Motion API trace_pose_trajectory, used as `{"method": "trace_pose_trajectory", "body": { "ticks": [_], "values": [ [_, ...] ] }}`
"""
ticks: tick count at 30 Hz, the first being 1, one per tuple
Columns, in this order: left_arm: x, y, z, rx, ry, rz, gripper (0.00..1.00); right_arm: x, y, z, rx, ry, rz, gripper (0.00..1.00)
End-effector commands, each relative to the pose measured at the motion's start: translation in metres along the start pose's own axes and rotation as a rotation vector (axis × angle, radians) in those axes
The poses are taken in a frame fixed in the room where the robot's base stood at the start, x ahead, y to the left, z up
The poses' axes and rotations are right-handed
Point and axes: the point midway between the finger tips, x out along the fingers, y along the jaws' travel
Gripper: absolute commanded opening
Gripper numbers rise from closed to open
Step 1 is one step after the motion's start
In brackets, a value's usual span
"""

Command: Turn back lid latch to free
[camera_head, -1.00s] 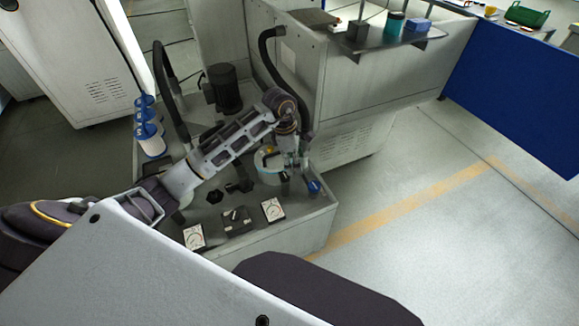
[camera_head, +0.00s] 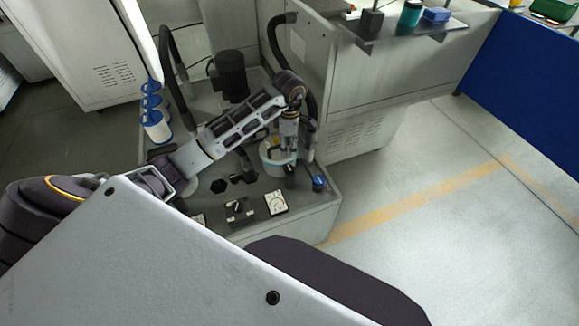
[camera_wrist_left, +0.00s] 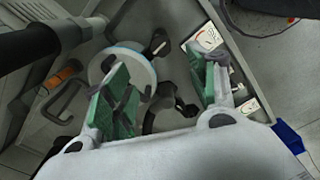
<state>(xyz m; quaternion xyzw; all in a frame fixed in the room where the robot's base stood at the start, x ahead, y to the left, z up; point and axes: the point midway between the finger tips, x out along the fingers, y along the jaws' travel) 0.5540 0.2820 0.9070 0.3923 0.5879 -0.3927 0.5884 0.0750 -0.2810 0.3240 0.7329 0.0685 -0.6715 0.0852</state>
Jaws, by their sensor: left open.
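A round white canister (camera_head: 271,157) with a pale blue rim stands on the grey machine deck. A small dark latch lever (camera_wrist_left: 156,44) sits at the lid's edge, to the right. My left gripper (camera_head: 289,172) hangs over the canister's right side, pointing down. In the wrist view its green-padded fingers (camera_wrist_left: 160,78) are apart with nothing held between them. The lever appears beyond the gap between the fingers; contact cannot be told. My right gripper is out of view.
Gauges (camera_head: 276,202) and a black switch box (camera_head: 239,210) sit at the deck's front. A blue object (camera_head: 319,183) is at the right corner. A black motor (camera_head: 230,75), hoses (camera_head: 277,45) and blue-white spools (camera_head: 156,127) stand behind and left. Floor at right is clear.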

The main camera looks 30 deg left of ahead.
Motion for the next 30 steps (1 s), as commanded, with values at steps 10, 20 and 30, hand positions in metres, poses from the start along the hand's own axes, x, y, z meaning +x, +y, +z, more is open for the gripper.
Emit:
{"method": "trace_pose_trajectory", "body": {
  "ticks": [10,20,30],
  "values": [
    [0.043,-0.001,0.0,0.0,0.0,-0.003,0.58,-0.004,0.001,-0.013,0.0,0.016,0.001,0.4],
    [0.087,-0.001,0.0,-0.001,0.0,-0.003,0.58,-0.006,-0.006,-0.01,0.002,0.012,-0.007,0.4],
    [0.119,0.0,0.0,-0.001,0.0,-0.001,0.58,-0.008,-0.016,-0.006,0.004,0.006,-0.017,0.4]
  ]
}}
